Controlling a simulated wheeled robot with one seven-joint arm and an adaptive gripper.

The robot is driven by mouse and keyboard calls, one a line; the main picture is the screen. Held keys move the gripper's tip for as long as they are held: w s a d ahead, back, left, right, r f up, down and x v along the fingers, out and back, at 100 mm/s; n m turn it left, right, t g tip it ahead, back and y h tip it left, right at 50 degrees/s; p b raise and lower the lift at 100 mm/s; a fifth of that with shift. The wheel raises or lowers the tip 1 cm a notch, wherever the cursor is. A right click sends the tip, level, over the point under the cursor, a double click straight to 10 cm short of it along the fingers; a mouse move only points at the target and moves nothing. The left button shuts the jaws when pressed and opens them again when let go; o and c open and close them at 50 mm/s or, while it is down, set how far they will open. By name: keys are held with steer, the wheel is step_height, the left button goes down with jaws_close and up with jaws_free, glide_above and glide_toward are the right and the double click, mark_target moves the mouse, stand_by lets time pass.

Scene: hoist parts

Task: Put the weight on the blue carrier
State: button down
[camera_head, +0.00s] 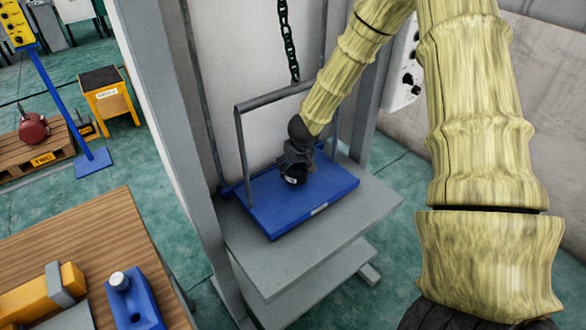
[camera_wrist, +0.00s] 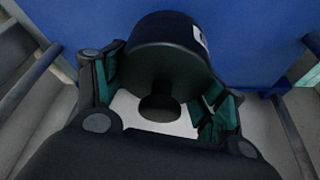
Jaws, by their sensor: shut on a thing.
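The blue carrier (camera_head: 325,200) is a flat platform under a grey bar frame, resting on a grey shelf inside the hoist. My gripper (camera_head: 297,160) is over the carrier's middle, pointing down. It is shut on a dark weight (camera_head: 292,178) with a white label. In the wrist view the weight (camera_wrist: 165,42) is a black cylinder with a narrow knob, between the fingers of my gripper (camera_wrist: 158,95). The blue carrier (camera_wrist: 255,30) fills the background behind it. The weight is at or just above the carrier's surface; I cannot tell if they touch.
The grey frame bar (camera_head: 275,95) and its side rods stand close around my gripper. A dark chain (camera_head: 287,40) hangs above. A grey post (camera_head: 165,140) stands at left. A wooden table (camera_head: 90,235) holds a yellow part and a blue block (camera_head: 135,305).

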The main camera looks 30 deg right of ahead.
mark_target(300, 172)
steer(key=shift+w+d+r, duration=0.15)
steer(key=shift+w+d, duration=0.1)
steer(key=shift+d, duration=0.1)
steer(key=shift+a+f, duration=0.1)
steer(key=shift+f, duration=1.7)
steer(key=shift+c, duration=0.9)
jaws_free()
steer(key=shift+s+f, duration=0.1)
steer(key=shift+s, duration=0.05)
steer(key=shift+p+v, duration=0.5)
steer(key=shift+v, duration=5.55)
